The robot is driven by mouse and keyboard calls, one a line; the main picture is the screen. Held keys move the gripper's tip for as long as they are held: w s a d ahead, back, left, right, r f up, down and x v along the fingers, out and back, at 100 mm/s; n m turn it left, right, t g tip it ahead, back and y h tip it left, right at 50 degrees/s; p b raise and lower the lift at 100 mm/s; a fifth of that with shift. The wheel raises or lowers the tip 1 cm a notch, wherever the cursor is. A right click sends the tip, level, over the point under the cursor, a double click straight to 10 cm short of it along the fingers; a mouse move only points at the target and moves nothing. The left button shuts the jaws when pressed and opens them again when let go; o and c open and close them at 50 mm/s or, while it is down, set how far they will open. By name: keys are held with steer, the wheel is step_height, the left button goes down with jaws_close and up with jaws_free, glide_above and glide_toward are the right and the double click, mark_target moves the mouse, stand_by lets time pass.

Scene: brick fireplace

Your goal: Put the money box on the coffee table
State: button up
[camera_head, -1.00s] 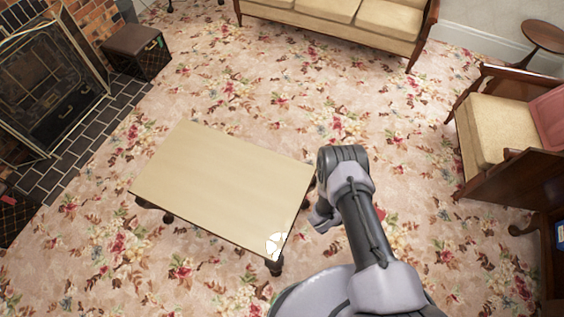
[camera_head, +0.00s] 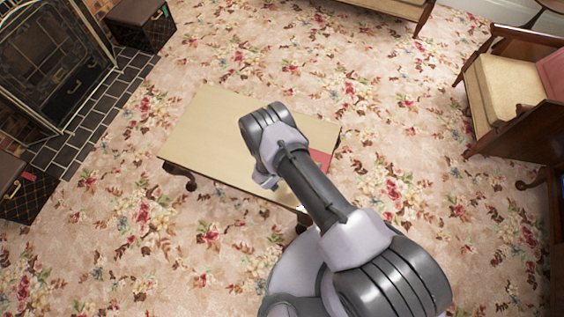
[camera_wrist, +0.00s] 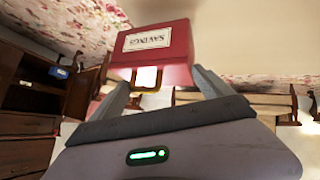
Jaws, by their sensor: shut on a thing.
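The coffee table (camera_head: 200,130) has a pale tan rectangular top and dark legs and stands on the carpet in the head view. The money box (camera_wrist: 153,41) is red with a white "SAVINGS" label, upside down in the wrist view. My gripper (camera_wrist: 157,80) is shut on it, a finger at each side. In the head view a red part of the money box (camera_head: 321,158) shows beside my arm, over the table's right end. My arm hides the rest of it and the gripper. I cannot tell its height above the tabletop.
The left part of the tabletop looks bare. A wooden armchair (camera_head: 509,90) stands at the right and a sofa (camera_head: 395,8) at the back. A fireplace screen (camera_head: 55,65) and dark boxes (camera_head: 140,26) are at the left. Open carpet surrounds the table.

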steer(key=w+a+f+b, duration=0.1)
steer(key=a+f+b, duration=0.2)
steer(key=a, duration=0.4)
steer(key=shift+f, duration=0.55)
steer(key=shift+b, duration=0.3)
steer(key=o, duration=1.8)
steer(key=shift+f, duration=0.1)
